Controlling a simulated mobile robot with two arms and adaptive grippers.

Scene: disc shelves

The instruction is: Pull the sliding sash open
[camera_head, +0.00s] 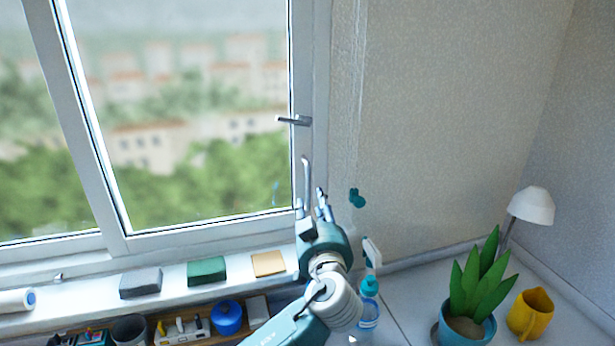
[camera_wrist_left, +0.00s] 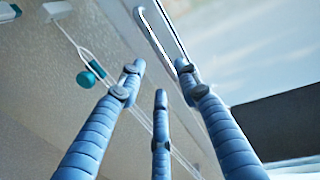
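The sliding sash (camera_head: 205,229) is the right-hand pane with a white frame; its right edge is by the right jamb, with no clear gap visible. A vertical bar handle (camera_head: 306,172) is on its right stile, below a small lever (camera_head: 294,120). My left gripper (camera_head: 310,203) is just below the bar handle. In the left wrist view my left gripper (camera_wrist_left: 156,80) has its three fingers spread, with nothing between them. The bar handle (camera_wrist_left: 153,38) lies beyond the fingertips there, between the two outer fingers. I cannot tell if any finger touches it. My right gripper is out of view.
The sill holds grey (camera_head: 141,283), green (camera_head: 207,271) and tan (camera_head: 268,263) blocks. A spray bottle (camera_head: 369,286) stands right of my arm. A potted plant (camera_head: 470,300), yellow jug (camera_head: 531,313) and lamp (camera_head: 531,205) are farther right. A teal item (camera_head: 357,198) is near the wall.

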